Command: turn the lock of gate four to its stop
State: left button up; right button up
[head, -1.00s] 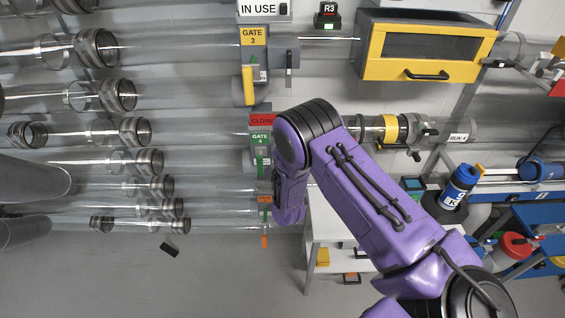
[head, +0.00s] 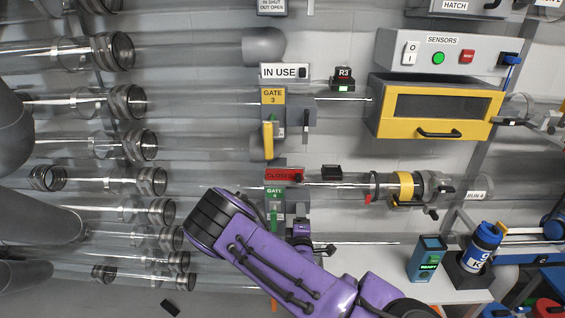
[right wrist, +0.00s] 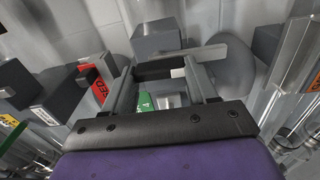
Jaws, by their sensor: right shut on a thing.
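Gate four's housing (head: 298,208) carries a green GATE 4 label (head: 274,194) below a red CLOSED sign (head: 284,175). The red sign (right wrist: 97,86) and the green label (right wrist: 147,103) also show in the right wrist view. My right gripper (head: 301,226) is at the grey housing, partly hidden behind my purple arm. In the right wrist view, its fingers (right wrist: 166,72) are shut on the lock of gate four, seen as a dark bar (right wrist: 160,71) between them. The lock's exact angle is hard to tell. My left gripper is not in view.
Gate three (head: 272,97) and the IN USE sign (head: 283,72) are above. A yellow-fronted box (head: 437,110) hangs at upper right. A clear tube with a yellow band (head: 403,187) runs right. A READY device (head: 428,258) and blue bottle (head: 483,246) stand at lower right.

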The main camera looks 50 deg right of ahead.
jog(key=shift+s, duration=0.1)
dwell(0.4)
jog(key=o, duration=1.5)
jog(key=b+v, duration=0.2)
jog(key=v, duration=0.8)
jog(key=shift+s+a+b, duration=0.2)
jog(key=shift+b, duration=0.1)
